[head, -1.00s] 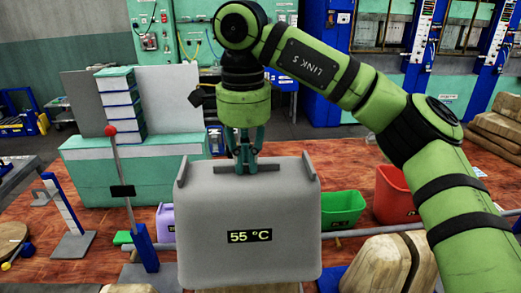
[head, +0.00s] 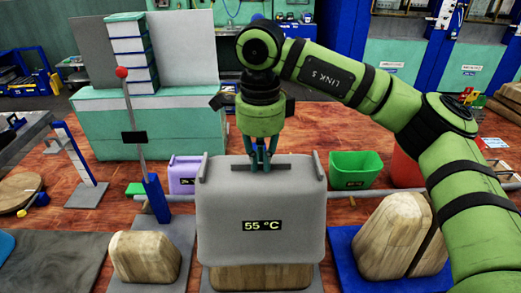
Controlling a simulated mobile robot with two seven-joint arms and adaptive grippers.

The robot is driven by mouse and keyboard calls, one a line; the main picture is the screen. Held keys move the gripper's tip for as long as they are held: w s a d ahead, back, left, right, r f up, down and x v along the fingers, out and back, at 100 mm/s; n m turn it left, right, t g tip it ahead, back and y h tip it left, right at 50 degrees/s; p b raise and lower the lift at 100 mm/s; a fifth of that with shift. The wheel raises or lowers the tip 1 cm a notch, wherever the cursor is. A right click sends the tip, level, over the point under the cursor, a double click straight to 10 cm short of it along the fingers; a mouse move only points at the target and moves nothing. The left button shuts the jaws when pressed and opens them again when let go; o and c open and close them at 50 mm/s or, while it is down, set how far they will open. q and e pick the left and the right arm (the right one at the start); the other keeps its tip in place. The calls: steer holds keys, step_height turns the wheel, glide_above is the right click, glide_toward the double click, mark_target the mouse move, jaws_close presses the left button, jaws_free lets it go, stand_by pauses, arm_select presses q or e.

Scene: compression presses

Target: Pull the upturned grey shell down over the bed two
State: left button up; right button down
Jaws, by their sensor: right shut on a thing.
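The grey shell (head: 262,200) stands upright in the middle, its broad face with a "55 °C" display turned to me. My right gripper (head: 263,166) points down from above and is shut on the dark handle bar at the shell's upper edge. A wooden bed form (head: 262,279) shows below the shell's lower edge; the shell hides its upper part, and whether they touch is unclear. I cannot read which bed is number two. My left gripper is not in view.
A wooden form (head: 145,257) stands at left and a split one (head: 402,237) on a blue base at right. A lever with a red knob (head: 122,72) rises left of the shell. Purple (head: 184,176) and green (head: 356,169) bins stand behind. A grey rod (head: 385,194) runs across.

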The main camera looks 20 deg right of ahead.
step_height(320, 180, down, 11)
steer(key=b, duration=0.7)
steer(key=shift+r, duration=0.1)
steer(key=shift+f+b, duration=0.45)
steer(key=shift+f, duration=0.15)
steer(key=shift+f+b, duration=0.55)
steer(key=shift+f, duration=0.1)
steer(key=c, duration=1.2)
jaws_free()
step_height(320, 180, up, 12)
steer(key=shift+r, duration=0.1)
